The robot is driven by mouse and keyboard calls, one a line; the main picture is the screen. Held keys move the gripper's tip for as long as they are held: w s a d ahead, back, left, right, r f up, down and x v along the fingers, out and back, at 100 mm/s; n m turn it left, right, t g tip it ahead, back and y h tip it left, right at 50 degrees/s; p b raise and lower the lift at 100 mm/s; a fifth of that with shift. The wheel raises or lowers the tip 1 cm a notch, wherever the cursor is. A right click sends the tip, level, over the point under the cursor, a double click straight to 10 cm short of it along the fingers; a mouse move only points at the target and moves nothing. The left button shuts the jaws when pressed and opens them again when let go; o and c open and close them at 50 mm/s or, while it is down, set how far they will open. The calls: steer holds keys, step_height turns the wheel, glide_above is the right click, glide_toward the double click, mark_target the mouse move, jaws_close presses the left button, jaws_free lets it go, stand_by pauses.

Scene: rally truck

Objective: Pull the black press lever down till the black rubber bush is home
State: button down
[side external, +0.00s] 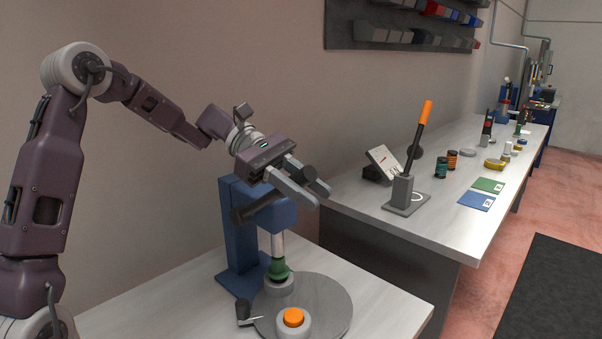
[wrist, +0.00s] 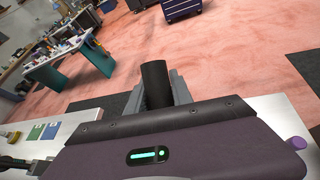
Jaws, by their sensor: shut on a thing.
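A blue bench press (side external: 235,235) stands on the near bench. Its black lever (side external: 258,206) runs up and right from the press head into my gripper (side external: 304,190). My gripper is shut on the lever's black grip, whose end (side external: 307,173) shows between the fingers. In the wrist view the black grip (wrist: 154,82) also stands between my gripper's grey fingers.
The round plate (side external: 330,300) also carries a second holder with an orange piece (side external: 293,317). A small black crank (side external: 243,311) sits at its left edge. A longer bench holds an upright orange-handled lever (side external: 421,125), several small parts and coloured cards.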

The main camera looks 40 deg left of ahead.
steer(key=c, duration=1.1)
jaws_free()
step_height(320, 180, up, 3)
glide_above(270, 198)
steer(key=d, duration=0.2)
steer(key=shift+w+d, duration=0.1)
steer(key=shift+w, duration=0.1)
